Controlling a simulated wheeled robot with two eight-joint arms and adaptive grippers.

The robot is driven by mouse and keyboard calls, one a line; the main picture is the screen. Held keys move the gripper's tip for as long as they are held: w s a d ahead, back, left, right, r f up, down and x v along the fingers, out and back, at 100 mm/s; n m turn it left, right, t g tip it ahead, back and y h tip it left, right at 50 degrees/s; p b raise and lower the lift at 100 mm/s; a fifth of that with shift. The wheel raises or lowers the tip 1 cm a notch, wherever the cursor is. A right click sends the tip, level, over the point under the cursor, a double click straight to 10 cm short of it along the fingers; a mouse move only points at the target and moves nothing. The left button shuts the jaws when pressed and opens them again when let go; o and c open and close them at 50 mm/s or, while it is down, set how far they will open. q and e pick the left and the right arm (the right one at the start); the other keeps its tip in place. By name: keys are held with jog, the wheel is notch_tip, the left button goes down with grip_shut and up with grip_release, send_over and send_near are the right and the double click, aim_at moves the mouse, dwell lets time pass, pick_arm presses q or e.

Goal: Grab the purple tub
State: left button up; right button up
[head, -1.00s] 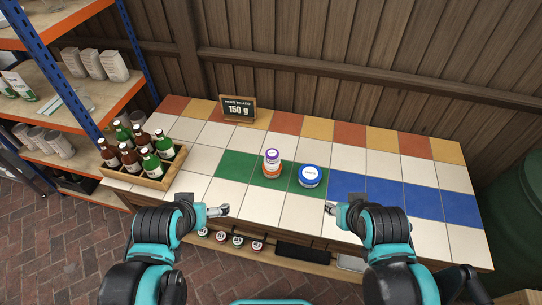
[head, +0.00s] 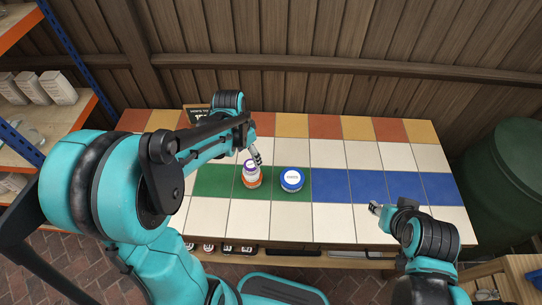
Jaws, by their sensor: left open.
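The purple tub (head: 250,167) is small, with a purple lid and a white label. It sits on top of an orange tub (head: 251,181) on the green tiles. My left gripper (head: 258,158) is open just above and to the right of the purple tub, with its fingers pointing down. I cannot tell whether it touches the tub. My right gripper (head: 376,208) is at the right over the white front tiles, away from the tubs; its jaw state is unclear.
A blue tub (head: 291,179) stands just right of the stacked tubs. A small sign (head: 197,116) at the back is mostly hidden by my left arm. Blue tiles (head: 385,187) to the right are clear.

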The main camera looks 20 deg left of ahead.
aim_at(250, 164)
pick_arm(q)
jog(key=f, duration=0.1)
jog(key=f+b, duration=0.1)
jog(key=shift+w+d+f, duration=0.3)
jog(key=shift+w, duration=0.1)
jog(key=f, duration=0.2)
jog(key=f+b, duration=0.2)
jog(key=f, duration=0.1)
jog(key=shift+w+a+f, duration=0.25)
jog(key=shift+a+f, duration=0.1)
jog(key=shift+a, duration=0.05)
jog(key=c, duration=1.2)
